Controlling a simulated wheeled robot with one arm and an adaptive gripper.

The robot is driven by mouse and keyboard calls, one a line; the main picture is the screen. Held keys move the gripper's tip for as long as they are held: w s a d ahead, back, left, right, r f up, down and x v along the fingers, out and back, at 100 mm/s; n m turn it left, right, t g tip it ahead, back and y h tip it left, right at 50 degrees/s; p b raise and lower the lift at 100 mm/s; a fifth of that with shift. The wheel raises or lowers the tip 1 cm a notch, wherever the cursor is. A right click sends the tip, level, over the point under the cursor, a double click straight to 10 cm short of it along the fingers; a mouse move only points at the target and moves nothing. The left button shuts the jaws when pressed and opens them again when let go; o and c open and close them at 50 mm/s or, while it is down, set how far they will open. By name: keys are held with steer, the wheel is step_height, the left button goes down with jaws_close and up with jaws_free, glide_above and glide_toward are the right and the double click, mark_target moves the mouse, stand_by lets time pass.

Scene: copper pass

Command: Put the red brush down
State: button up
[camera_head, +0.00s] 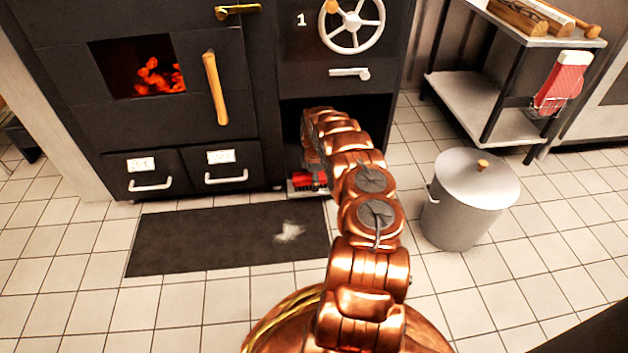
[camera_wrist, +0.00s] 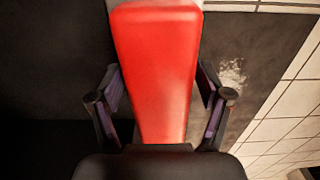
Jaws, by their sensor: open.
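The red brush (camera_wrist: 155,65) fills the middle of the wrist view, its broad end at the top and its narrower end running down under my gripper's body. My gripper (camera_wrist: 158,88) is open, with one finger on each side of the brush and a gap showing on both sides. In the head view a small red part of the brush (camera_head: 309,181) shows low at the front of the open bay under the wheel, near the floor. My arm hides most of it there, and I cannot tell exactly what it rests on.
A dark mat (camera_head: 220,242) with a whitish smudge (camera_head: 290,231) lies before the black stove (camera_head: 130,125). A lidded metal bin (camera_head: 462,215) stands right of my arm. A shelf rack (camera_head: 480,100) with a hanging red item (camera_head: 560,85) is at upper right. Tiled floor is clear at front left.

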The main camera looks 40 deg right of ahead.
steer(key=shift+r, duration=0.15)
step_height(320, 180, up, 7)
steer(key=p, duration=0.3)
steer(key=shift+a+r, duration=0.2)
steer(key=shift+r, duration=0.45)
steer(key=s+a+r+m+g+h, duration=0.1)
steer(key=s+a+r+m, duration=0.3)
steer(key=a+r, duration=0.8)
steer(key=s+a+r+m+g, duration=0.1)
steer(key=s+a+r+m, duration=0.3)
steer(key=a+r, duration=0.8)
steer(key=s+a+r+m, duration=0.1)
steer(key=s+a+r, duration=0.2)
steer(key=s+a, duration=0.3)
steer(key=s+a+r, duration=0.2)
steer(key=s+a, duration=0.5)
steer(key=s, duration=0.6)
steer(key=s+a+r+m+y, duration=0.1)
steer(key=s+a+r, duration=0.2)
steer(key=s+a, duration=0.4)
steer(key=s, duration=0.3)
steer(key=shift+r+m+g, duration=0.3)
steer(key=shift+r+g, duration=0.05)
steer(key=shift+g, duration=0.05)
